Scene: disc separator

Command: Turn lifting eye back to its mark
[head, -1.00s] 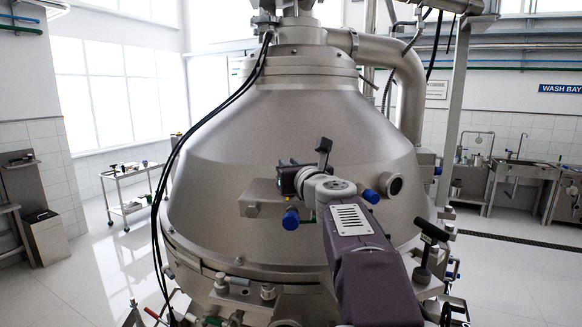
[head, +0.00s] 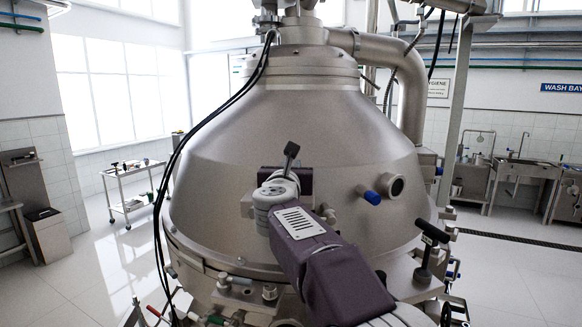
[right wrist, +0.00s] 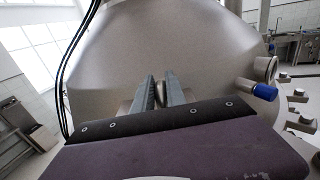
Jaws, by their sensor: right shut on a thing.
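My right gripper (head: 275,183) is at the front of the big steel cone-shaped hood (head: 330,125), with its arm coming up from below. In the right wrist view the two grey fingers (right wrist: 155,92) are close together and point at the hood wall. They are shut on a small metal piece between them, which I take to be the lifting eye; it is mostly hidden by the fingers and by my own wrist. I cannot make out its mark. My left gripper is not in view.
A blue-tipped fitting (head: 371,197) and a round port (head: 394,186) stick out of the hood to the right of my gripper. A black T-handle (head: 430,240) stands further right. Black cables (head: 180,150) hang down the hood's left side. A trolley (head: 130,190) stands back left.

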